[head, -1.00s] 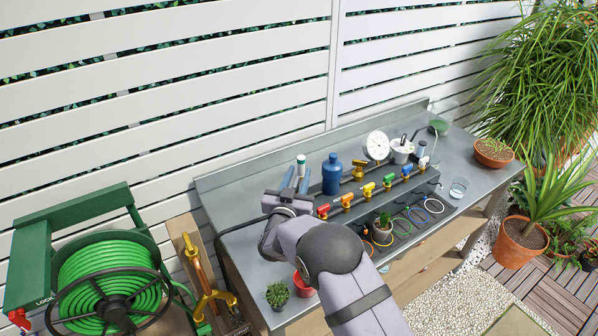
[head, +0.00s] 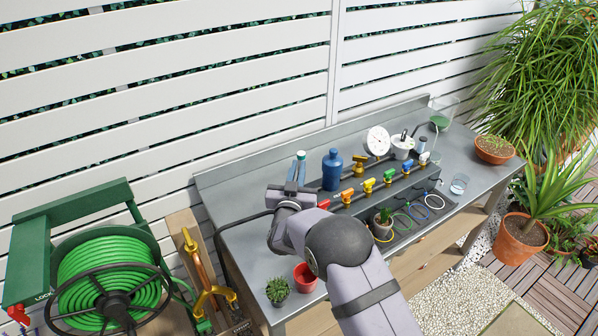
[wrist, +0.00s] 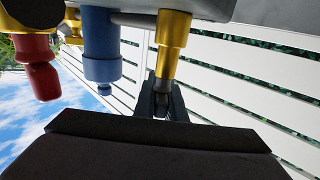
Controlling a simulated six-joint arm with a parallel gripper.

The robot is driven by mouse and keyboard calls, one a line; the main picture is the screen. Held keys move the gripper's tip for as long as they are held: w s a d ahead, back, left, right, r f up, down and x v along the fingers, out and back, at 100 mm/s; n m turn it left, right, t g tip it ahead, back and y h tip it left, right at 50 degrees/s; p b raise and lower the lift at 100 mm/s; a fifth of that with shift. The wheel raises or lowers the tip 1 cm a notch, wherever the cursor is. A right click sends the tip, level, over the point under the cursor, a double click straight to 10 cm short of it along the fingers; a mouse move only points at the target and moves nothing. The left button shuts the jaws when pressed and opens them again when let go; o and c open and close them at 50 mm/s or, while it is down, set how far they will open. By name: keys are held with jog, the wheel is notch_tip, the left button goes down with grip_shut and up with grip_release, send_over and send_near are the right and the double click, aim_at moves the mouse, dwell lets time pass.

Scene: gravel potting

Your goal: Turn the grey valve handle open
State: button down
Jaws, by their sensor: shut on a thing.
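My gripper (head: 294,180) is at the left end of the row of valves on the bench, its fingers pointing to the back. In the wrist view my gripper (wrist: 161,103) is shut on a dark grey piece, the grey valve handle (wrist: 164,86), at the end of a brass valve body (wrist: 172,45). The handle is mostly hidden between the fingers and in shadow, so its angle cannot be told. In the head view my wrist and fingers hide it.
A blue bottle (head: 332,175) stands just right of my fingers. A red handle (head: 323,204), an orange one (head: 347,195) and a yellow one (head: 368,185) follow along the rail. A red pot (head: 305,276) and a cactus pot (head: 277,290) stand at the front left.

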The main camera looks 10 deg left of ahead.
jog(key=shift+a+n+g+y+b, duration=0.2)
jog(key=shift+n+y+b, duration=0.35)
jog(key=shift+y, duration=0.3)
jog(key=shift+a+n+g+y+b, duration=0.15)
jog(key=shift+n+y+b, duration=0.35)
jog(key=shift+y, duration=0.35)
jog(key=c, duration=1.8)
grip_release()
jog(key=shift+s, duration=0.15)
jog(key=shift+b+v, duration=1.1)
jog(key=shift+v, duration=2.5)
